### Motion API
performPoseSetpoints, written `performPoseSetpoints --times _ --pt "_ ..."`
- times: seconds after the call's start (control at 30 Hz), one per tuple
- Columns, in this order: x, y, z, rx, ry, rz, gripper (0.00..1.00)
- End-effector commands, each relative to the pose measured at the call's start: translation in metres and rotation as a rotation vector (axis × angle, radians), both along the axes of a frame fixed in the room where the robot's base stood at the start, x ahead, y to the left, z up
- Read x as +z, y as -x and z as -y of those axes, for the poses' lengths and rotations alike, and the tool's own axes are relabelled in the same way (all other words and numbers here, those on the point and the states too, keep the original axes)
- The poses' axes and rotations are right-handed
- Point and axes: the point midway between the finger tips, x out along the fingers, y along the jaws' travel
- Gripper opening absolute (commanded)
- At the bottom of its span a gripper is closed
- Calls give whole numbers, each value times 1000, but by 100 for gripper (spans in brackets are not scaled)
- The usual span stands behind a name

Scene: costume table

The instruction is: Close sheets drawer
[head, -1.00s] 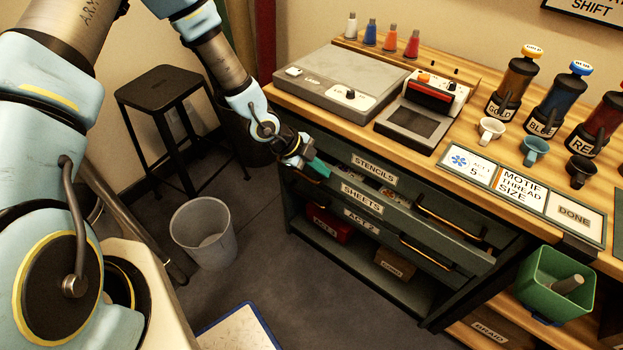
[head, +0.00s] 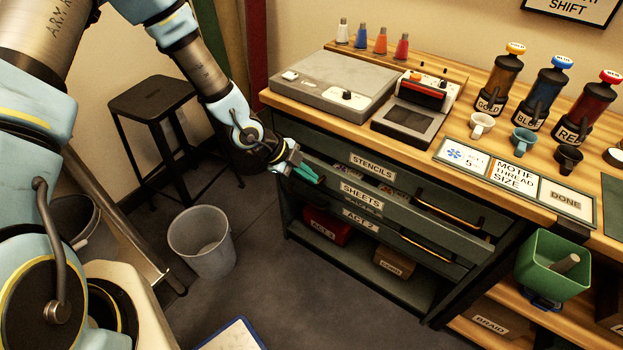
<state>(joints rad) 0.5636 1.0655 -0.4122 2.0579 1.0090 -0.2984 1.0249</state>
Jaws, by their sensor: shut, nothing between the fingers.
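The sheets drawer (head: 395,216) is the dark green drawer labelled SHEETS under the workbench. It stands partly pulled out, and some of its contents show behind its front panel. The stencils drawer (head: 330,143) is above it, and a drawer labelled ACT 2 (head: 345,215) is below it. My gripper (head: 312,176) has teal fingertips and is shut and empty. It is at the left end of the sheets drawer, close to its front panel. I cannot tell whether the fingertips touch the panel.
A black stool (head: 150,97) and a grey bin (head: 203,243) stand on the floor left of the bench. A green container (head: 553,265) hangs at the bench's front right. The lower shelf holds a red box (head: 327,226).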

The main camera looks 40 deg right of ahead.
Motion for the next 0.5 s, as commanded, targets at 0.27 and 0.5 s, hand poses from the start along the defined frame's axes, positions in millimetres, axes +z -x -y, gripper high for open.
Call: performPoseSetpoints --times 0.27,0.5 --pt "30 -10 -22 0 1 2 0" --pt "59 -18 -40 0 0 -1 0"
